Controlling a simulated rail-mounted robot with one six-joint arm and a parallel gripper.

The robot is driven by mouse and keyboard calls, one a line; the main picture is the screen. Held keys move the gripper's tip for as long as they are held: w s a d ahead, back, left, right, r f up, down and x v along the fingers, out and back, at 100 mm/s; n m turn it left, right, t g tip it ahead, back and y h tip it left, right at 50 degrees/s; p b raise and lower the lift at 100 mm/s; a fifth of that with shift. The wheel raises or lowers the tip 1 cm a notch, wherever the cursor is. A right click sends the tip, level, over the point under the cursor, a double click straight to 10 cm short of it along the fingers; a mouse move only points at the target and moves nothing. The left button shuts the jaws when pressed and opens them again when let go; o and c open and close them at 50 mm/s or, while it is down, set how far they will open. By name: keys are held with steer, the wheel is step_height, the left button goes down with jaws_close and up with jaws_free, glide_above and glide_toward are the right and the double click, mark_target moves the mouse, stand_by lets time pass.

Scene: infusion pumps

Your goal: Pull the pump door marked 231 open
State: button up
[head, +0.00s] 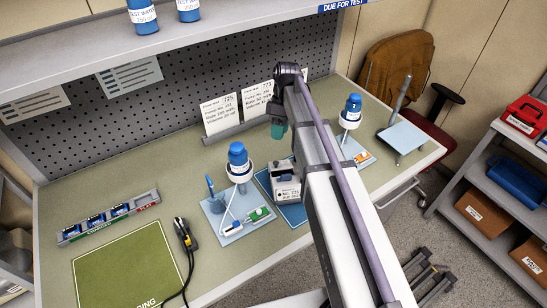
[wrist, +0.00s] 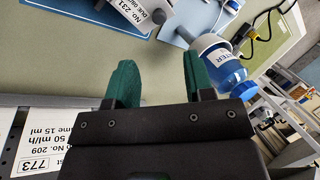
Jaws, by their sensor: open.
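The pump marked 231 (head: 286,190) is a small white and grey box on a blue mat (head: 295,213), partly behind my arm in the head view. In the wrist view its white label reading No. 231 (wrist: 137,12) shows at the top edge, cut off by the frame. I cannot tell how its door stands. My gripper (wrist: 160,78) has two green fingers spread apart with nothing between them. In the head view my gripper (head: 279,129) is above the bench, behind the pump and near the standing cards, apart from the pump.
A blue-capped bottle (head: 238,155) on a stand is left of the pump; another (head: 351,108) is to the right. Standing cards (head: 221,113) line the back, before a pegboard (head: 150,110). A green mat (head: 128,268) and a black handheld device (head: 184,234) lie left.

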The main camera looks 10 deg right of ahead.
mark_target(276, 161)
steer(key=b+x, duration=0.9)
steer(key=x, duration=0.1)
steer(key=shift+w+d+f+b, duration=0.15)
steer(key=shift+f+b, duration=0.05)
steer(key=shift+b, duration=0.15)
steer(key=shift+s+a+f+b, duration=0.2)
steer(key=shift+f+b, duration=0.2)
steer(key=shift+r, duration=0.1)
jaws_close()
steer(key=shift+w+r+g, duration=0.15)
steer(key=shift+w+g, duration=0.3)
steer(key=shift+g, duration=0.05)
steer(key=shift+r, duration=0.1)
jaws_free()
steer(key=shift+s, duration=0.1)
